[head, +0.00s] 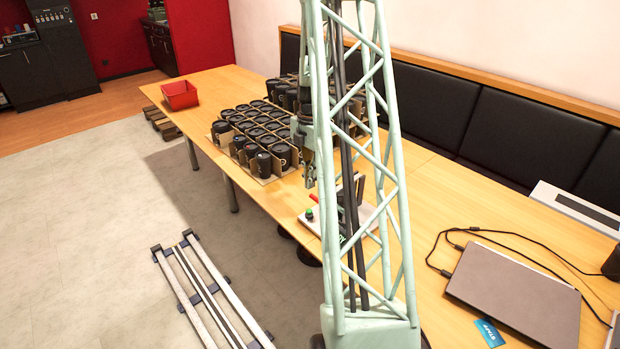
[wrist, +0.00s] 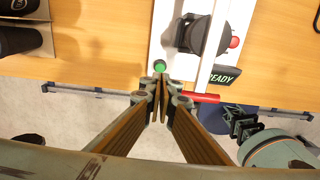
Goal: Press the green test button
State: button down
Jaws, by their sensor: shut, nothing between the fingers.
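The green test button (wrist: 159,66) is a small round green knob on the front left of the white base of the laser marker (wrist: 166,30). In the head view the green button (head: 309,214) sits at the table's front edge. My gripper (wrist: 160,88) is shut and empty. In the wrist view its fingertips lie just below the button. In the head view my gripper (head: 310,184) hangs above the button, with a gap between them. The marker is partly hidden behind my green lattice column. Its small dark display (wrist: 224,77) reads READY.
A red lever (wrist: 200,97) sticks out beside the fingertips on the right. Cardboard trays of dark mugs (head: 258,138) stand farther back on the table, near a red bin (head: 180,95). A laptop (head: 513,293) and cables lie on the right.

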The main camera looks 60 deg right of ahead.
aim_at(309, 210)
jog(key=shift+a+f+b, duration=0.2)
jog(key=shift+f+b, duration=0.45)
jog(key=shift+f, duration=4.55)
jog(key=shift+f, duration=0.1)
jog(key=shift+s+a+f+b, duration=0.1)
jog(key=shift+f+b, duration=0.5)
jog(key=shift+f, duration=0.35)
notch_tip(309, 210, up, 14)
jog(key=p, duration=0.2)
jog(key=shift+d+r+p, duration=0.15)
jog(key=shift+d+p, duration=0.2)
jog(key=shift+d, duration=0.05)
